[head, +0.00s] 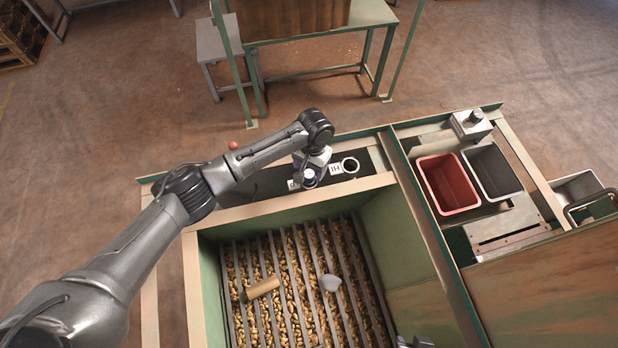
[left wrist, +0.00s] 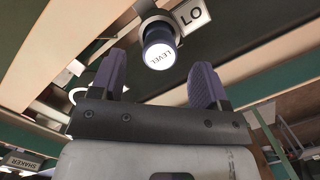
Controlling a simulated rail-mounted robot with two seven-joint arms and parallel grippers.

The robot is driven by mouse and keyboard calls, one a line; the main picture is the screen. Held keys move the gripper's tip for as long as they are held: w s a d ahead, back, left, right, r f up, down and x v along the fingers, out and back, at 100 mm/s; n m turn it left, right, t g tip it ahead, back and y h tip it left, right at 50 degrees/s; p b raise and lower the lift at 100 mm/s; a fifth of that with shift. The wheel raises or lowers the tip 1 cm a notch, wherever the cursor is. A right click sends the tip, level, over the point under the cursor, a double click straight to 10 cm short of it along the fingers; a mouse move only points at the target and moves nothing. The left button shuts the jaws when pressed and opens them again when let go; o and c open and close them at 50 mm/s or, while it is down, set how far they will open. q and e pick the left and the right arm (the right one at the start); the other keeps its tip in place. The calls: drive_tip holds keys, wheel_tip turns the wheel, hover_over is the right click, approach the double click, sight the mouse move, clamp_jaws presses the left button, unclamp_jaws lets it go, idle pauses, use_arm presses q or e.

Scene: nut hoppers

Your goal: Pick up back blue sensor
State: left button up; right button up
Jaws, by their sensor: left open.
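The blue sensor (left wrist: 158,48) has a round white face reading LEVEL and sits in a holder beside a label reading LO. It also shows in the head view (head: 309,179), at the back edge of the hopper, just under my left gripper (head: 313,164). In the left wrist view, my left gripper (left wrist: 160,88) is open. Its two dark purple fingers stand apart, with the sensor beyond them and roughly between them, not gripped. A grey part at the bottom edge of the head view may belong to my right arm; no fingers show there.
A ring-shaped holder (head: 350,165) with an HI label stands right of the sensor. The hopper (head: 392,235) holds nuts under bars, with a tan cylinder (head: 262,288) and a grey piece (head: 331,283) on the bars. Red (head: 449,184) and black (head: 493,172) bins stand right.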

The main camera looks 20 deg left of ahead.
sight(309, 173)
use_arm(q)
drive_tip(key=shift+s+f+p, duration=0.2)
drive_tip(key=shift+f+p, duration=0.15)
drive_tip(key=shift+f, duration=1)
drive_tip(key=shift+s+f+p, duration=0.15)
drive_tip(key=shift+f+p, duration=0.2)
drive_tip(key=shift+f, duration=1)
drive_tip(key=c, duration=1.1)
